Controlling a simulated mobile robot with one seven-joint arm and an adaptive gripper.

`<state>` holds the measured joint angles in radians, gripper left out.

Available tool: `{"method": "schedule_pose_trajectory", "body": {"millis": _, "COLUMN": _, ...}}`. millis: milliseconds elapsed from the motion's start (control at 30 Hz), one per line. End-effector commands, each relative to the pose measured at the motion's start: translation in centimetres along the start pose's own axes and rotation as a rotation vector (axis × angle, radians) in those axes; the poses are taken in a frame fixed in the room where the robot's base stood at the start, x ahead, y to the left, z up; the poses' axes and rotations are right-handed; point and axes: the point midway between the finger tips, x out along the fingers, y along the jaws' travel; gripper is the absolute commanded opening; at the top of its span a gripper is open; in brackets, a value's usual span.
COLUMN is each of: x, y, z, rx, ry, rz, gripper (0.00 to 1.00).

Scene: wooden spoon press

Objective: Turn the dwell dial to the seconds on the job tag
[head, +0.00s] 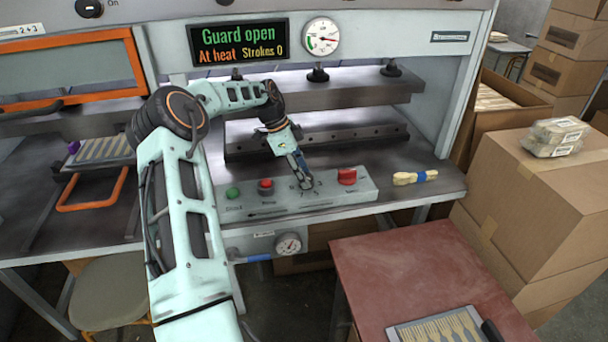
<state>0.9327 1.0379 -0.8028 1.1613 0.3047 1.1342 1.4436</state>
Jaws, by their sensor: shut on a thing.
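My gripper (304,182) points down onto the sloped control panel (335,200) of the press, between the red buttons. It is shut on a small dial there. The gripper covers most of the dial, and its pointer cannot be made out. Small marks surround the dial, too small to read. I cannot make out a job tag with a readable seconds value. The press display (238,42) reads "Guard open", "At heat" and "Strokes 0".
A green button (233,193), a red button (265,186) and a larger red switch (347,176) flank the dial. A blue-banded wooden bundle (415,177) lies right of the panel. The press plate (340,88) overhangs behind. A red table (410,270) stands at front right.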

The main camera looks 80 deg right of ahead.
Motion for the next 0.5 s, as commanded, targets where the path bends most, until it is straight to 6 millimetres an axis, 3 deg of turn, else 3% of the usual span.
{"method": "schedule_pose_trajectory", "body": {"millis": 167, "x": -0.05, "y": -0.05, "z": 0.03, "rx": -0.001, "ry": -0.001, "rz": -0.002, "gripper": 0.07}}
{"method": "schedule_pose_trajectory", "body": {"millis": 200, "x": -0.05, "y": -0.05, "z": 0.03, "rx": -0.001, "ry": -0.001, "rz": -0.002, "gripper": 0.33}}
{"method": "schedule_pose_trajectory", "body": {"millis": 333, "x": -0.04, "y": -0.04, "z": 0.02, "rx": -0.001, "ry": -0.001, "rz": -0.002, "gripper": 0.47}}
{"method": "schedule_pose_trajectory", "body": {"millis": 500, "x": -0.02, "y": -0.02, "z": 0.01, "rx": -0.002, "ry": 0.0, "rz": -0.001, "gripper": 0.49}}
